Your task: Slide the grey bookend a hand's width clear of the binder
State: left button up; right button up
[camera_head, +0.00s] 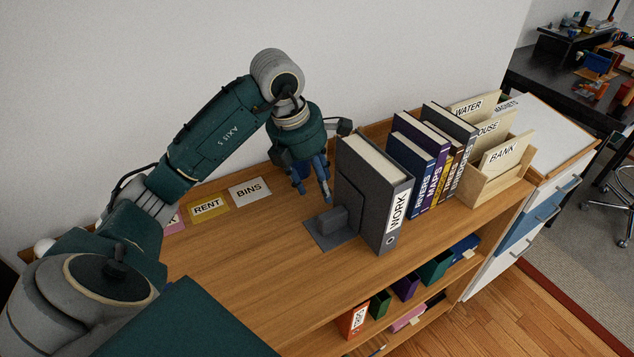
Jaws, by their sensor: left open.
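The grey bookend (320,237) stands on the wooden shelf top, its flat base plate out to the left and a raised block on it. Its upright part seems to be against the left face of the dark grey binder (396,212), labelled WORK, which stands upright; I see no gap between them. My left gripper (314,195) points down just behind and left of the bookend. It is open and empty, its fingertips close to the bookend; whether they touch it I cannot tell. My right gripper is not in view.
Several upright books (412,160) stand right of the binder, then a wooden letter sorter (490,186) with labelled cards. Cards marked RENT (208,207) and BINS (249,190) lie to the left. The shelf top (250,260) is clear left of the bookend. A wall runs behind.

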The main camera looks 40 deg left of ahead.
aim_at(327, 212)
pick_arm(q)
jog(key=shift+p+x, duration=0.55)
jog(key=shift+x, duration=1)
jog(key=p+x, duration=0.1)
jog(key=x, duration=0.5)
jog(key=shift+w+f+p, duration=0.1)
jog(key=shift+f+p, duration=0.2)
jog(key=shift+p, duration=0.05)
jog(key=shift+w+d+f, duration=0.1)
jog(key=shift+f, duration=0.45)
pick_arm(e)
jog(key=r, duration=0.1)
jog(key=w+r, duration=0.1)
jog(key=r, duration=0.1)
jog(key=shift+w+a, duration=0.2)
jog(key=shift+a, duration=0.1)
pick_arm(q)
grip_shut()
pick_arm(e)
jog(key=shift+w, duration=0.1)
